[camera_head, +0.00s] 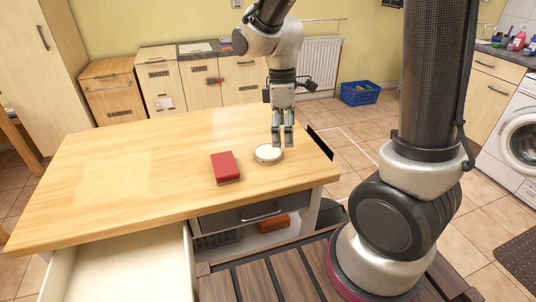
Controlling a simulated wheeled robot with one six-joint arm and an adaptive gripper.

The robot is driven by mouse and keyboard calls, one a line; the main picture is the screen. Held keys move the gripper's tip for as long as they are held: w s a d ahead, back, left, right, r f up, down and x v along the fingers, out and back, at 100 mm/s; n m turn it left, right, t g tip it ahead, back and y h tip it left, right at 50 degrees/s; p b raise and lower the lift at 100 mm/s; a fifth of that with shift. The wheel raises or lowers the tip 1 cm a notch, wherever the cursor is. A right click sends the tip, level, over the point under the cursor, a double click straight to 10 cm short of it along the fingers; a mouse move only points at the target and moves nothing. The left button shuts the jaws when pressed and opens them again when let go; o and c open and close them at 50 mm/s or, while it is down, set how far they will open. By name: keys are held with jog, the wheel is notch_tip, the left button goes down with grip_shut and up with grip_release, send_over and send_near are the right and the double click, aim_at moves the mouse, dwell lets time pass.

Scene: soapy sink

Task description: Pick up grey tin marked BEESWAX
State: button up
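A low round tin (268,153) with a pale, cream-coloured top lies flat on the wooden table, near its right end. Its side looks greyish, and no marking can be read at this size. My gripper (283,143) points straight down, with its fingertips just right of the tin and slightly behind it in the picture. Two dark grey fingers show side by side with a narrow gap and nothing visible between them. Whether they touch the tin or the table cannot be told. How far they are opened is unclear.
A red box (225,167) lies on the wooden table (120,180), close to the left of the tin. The table's left side is bare. An open drawer (120,272) juts out at the front left. A blue basket (360,94) stands on the floor behind.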

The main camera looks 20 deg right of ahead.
aim_at(268, 151)
jog(key=w+n, duration=0.1)
jog(key=n, duration=0.1)
jog(key=w+a+n, duration=0.1)
jog(key=w+n, duration=0.1)
jog(key=n, duration=0.1)
jog(key=w+a+n+t, duration=0.1)
jog(key=n, duration=0.1)
jog(key=shift+w+f, duration=0.3)
jog(key=shift+f, duration=0.1)
jog(key=shift+w+a+n, duration=0.15)
jog(key=shift+n, duration=1.05)
jog(key=shift+f, duration=0.25)
jog(key=f, duration=0.7)
jog(key=shift+w+a+f, duration=0.15)
jog(key=shift+a, duration=0.1)
jog(key=c, duration=1.2)
